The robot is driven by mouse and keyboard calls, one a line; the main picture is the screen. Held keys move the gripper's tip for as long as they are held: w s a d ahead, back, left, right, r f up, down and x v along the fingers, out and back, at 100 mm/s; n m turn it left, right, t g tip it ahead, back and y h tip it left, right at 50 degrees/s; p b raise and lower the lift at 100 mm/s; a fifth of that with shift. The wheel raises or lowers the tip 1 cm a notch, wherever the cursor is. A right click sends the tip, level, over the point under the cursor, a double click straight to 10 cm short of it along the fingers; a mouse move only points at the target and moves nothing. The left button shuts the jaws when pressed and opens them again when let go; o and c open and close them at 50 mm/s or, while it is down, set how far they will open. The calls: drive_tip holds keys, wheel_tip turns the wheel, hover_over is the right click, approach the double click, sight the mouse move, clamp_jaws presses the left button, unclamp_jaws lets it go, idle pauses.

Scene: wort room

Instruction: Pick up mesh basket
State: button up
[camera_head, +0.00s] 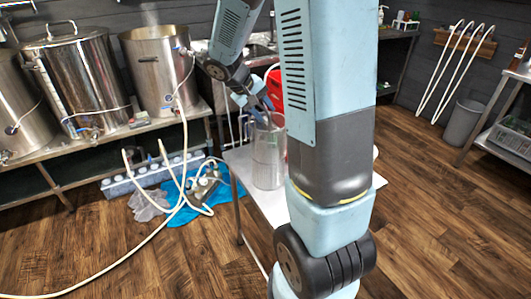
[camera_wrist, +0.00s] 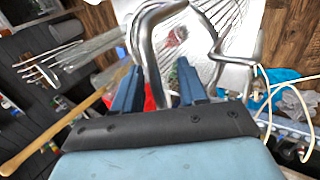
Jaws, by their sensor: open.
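The mesh basket (camera_head: 268,160) is a grey, see-through cylinder standing upright on a small steel table (camera_head: 283,210). In the wrist view, a thick bent metal tube (camera_wrist: 150,55), seemingly its handle, runs between my fingers, and thin wires of the basket (camera_wrist: 222,25) show beyond. My gripper (camera_head: 256,113) is at the basket's top rim, pointing down. In the wrist view, its two blue fingers (camera_wrist: 158,85) are open, one on each side of the tube. I cannot tell whether either finger touches it. My arm hides part of the table in the head view.
Steel kettles (camera_head: 90,80) stand on a bench at the left. A red object (camera_head: 274,90) is behind the basket. Hoses, a blue sheet (camera_head: 185,200) and a grey crate (camera_head: 125,183) lie on the floor. A wooden rod (camera_wrist: 65,125) shows in the wrist view.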

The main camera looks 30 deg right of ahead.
drive_tip(key=shift+c, duration=0.3)
clamp_jaws()
idle(0.3)
